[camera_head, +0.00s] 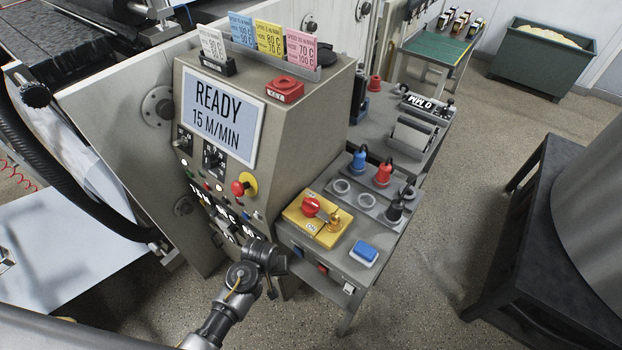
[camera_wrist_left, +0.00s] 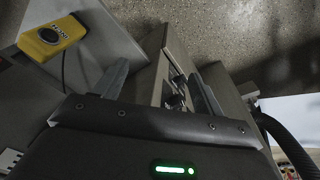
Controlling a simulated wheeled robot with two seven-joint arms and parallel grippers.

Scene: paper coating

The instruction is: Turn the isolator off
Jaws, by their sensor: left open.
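The isolator is a yellow box (camera_head: 296,222) on the grey side bench, right of the control cabinet. It has a red rotary knob (camera_head: 311,206) and a brass-coloured piece beside the knob. Small labels sit at its edges, and the near one seems to read ON. My left arm comes in from the bottom, and its gripper (camera_head: 272,284) is low in front of the bench, below and left of the isolator, touching neither knob nor box. In the left wrist view the two fingers (camera_wrist_left: 160,88) are spread with nothing between them. The right gripper is out of view.
The control cabinet (camera_head: 282,118) has a READY screen (camera_head: 220,115) and a red-and-yellow stop button (camera_head: 243,184). A blue button block (camera_head: 364,253) and coloured plugs (camera_head: 382,173) share the bench. A dark table (camera_head: 520,235) stands right, with open floor between.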

